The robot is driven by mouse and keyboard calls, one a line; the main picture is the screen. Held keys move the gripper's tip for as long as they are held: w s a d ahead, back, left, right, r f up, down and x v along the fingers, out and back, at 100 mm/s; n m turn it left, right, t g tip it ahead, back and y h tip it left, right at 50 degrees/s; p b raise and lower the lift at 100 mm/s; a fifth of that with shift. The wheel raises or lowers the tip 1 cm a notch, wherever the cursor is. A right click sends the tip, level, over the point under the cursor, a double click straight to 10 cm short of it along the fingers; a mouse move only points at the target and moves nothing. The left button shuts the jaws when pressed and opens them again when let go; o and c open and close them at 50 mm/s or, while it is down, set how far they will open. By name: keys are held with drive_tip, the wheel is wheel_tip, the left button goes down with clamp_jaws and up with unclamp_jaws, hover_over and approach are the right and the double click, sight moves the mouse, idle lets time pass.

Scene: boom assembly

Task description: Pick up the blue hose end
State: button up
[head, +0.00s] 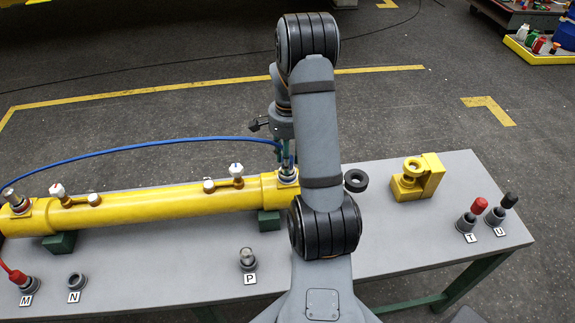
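The blue hose (150,145) arcs in from the left edge and runs to my gripper, above the right end of the yellow cylinder (150,206). The blue hose end is at or just behind the fingers, and its tip does not show clearly. My gripper (284,158) points down over the metal fitting (288,174) on the cylinder's right end. The fingers are small and partly hidden by my arm. I cannot tell whether they are closed on the hose end or apart from it.
A grey table (375,245) carries the cylinder on green blocks (269,220). A black ring (355,181) and a yellow bracket (418,178) lie right of my arm. Holders M (30,285), N (76,281), P (247,260), T (466,222) and U (497,213) stand along the front and right.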

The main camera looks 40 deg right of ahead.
clamp_jaws()
drive_tip(key=shift+r, duration=0.15)
idle(0.4)
